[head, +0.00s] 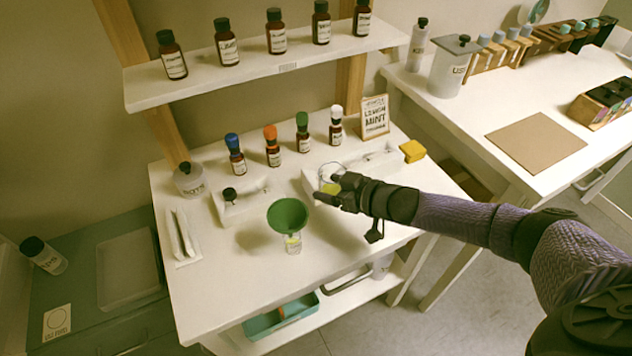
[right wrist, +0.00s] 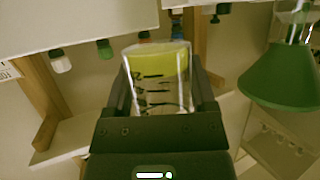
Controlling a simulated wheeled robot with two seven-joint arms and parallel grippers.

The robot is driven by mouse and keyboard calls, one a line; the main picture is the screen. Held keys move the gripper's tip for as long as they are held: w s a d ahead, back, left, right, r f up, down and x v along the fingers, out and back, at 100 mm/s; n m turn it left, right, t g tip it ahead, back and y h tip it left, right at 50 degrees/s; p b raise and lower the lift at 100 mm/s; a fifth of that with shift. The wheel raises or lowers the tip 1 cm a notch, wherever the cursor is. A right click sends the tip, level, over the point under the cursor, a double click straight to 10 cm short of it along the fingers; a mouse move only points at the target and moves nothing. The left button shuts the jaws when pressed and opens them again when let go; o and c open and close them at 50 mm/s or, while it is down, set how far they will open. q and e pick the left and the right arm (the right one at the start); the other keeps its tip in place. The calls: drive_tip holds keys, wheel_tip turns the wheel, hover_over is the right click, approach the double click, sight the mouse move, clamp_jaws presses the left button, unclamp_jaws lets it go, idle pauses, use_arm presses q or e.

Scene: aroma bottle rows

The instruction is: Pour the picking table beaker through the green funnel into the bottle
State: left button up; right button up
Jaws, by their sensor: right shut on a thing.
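The green funnel (head: 288,215) sits mouth up on a small clear bottle (head: 293,244) with some yellow-green in it, at the front middle of the white table. My right gripper (head: 330,189) is shut on a clear glass beaker (head: 328,173), up and to the right of the funnel. The beaker shows closely in the right wrist view (right wrist: 158,85), between both fingers, with yellow-green liquid and dark marks. The funnel is apart from the beaker, at the right of that view (right wrist: 285,80). My left gripper is not in view.
Brown bottles with blue (head: 234,152), orange (head: 272,146), green (head: 303,132) and white (head: 336,125) caps stand behind. White holders (head: 240,203), a capped jar (head: 188,181) and a tray of tools (head: 182,236) lie left. The table front is clear.

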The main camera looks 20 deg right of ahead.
drive_tip(key=shift+a, duration=0.15)
drive_tip(key=shift+s+a+r+n+p, duration=0.1)
drive_tip(key=shift+a+r+n+p, duration=0.1)
drive_tip(key=shift+n+p, duration=0.3)
drive_tip(key=shift+s+a+r+n+h+p, duration=0.2)
drive_tip(key=shift+a+r+n+h+p, duration=0.1)
drive_tip(key=shift+a+n+h+p, duration=0.3)
drive_tip(key=shift+s+a+r+n+t+h+p, duration=0.1)
drive_tip(key=shift+a+r+n+t+h+p, duration=0.1)
drive_tip(key=shift+n+t+h+p, duration=0.1)
drive_tip(key=shift+s+a+r+n+t+h+p, duration=0.15)
drive_tip(key=shift+a+r+n+t+h, duration=0.2)
drive_tip(key=shift+r+n, duration=0.5)
drive_tip(key=shift+s+a+r+n+t+h+p, duration=0.2)
drive_tip(key=shift+a+r+n+h, duration=0.15)
drive_tip(key=shift+r+n+h, duration=0.5)
drive_tip(key=shift+s+a+r+n+t+h+p, duration=0.15)
drive_tip(key=shift+a+r+n+t+h, duration=0.15)
drive_tip(key=shift+r+n, duration=0.55)
